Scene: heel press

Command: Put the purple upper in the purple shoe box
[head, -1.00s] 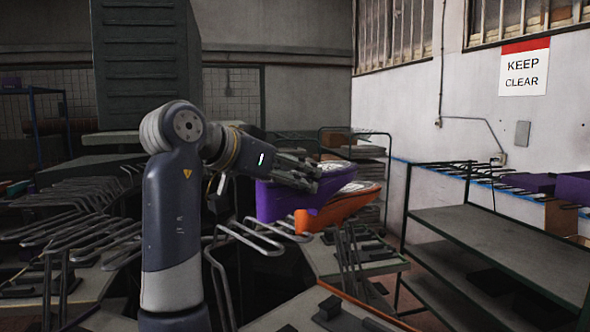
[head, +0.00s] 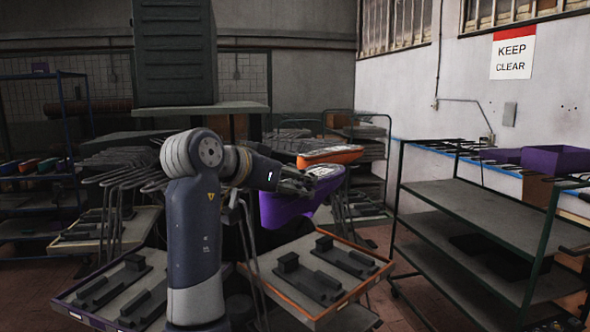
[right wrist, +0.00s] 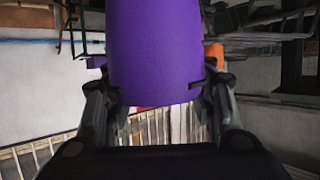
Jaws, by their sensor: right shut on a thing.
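The purple upper (head: 283,208) hangs from my right gripper (head: 305,182) in the middle of the head view, clear of the trays below. In the right wrist view, the purple upper (right wrist: 155,50) is between the two fingers (right wrist: 157,95), which are shut on it. A purple box (head: 555,160) stands at the far right of the head view, behind the green-framed shelf. A lower purple box (head: 500,155) is beside it on the left. I cannot read any mark on either box. My left gripper is not in view.
An orange upper (head: 330,155) is just behind the purple one. An orange-edged tray (head: 318,316) and a purple-edged tray (head: 85,318) with dark blocks stand in front. The green-framed shelf (head: 480,210) at right has mostly bare boards. Metal racks stand behind my arm.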

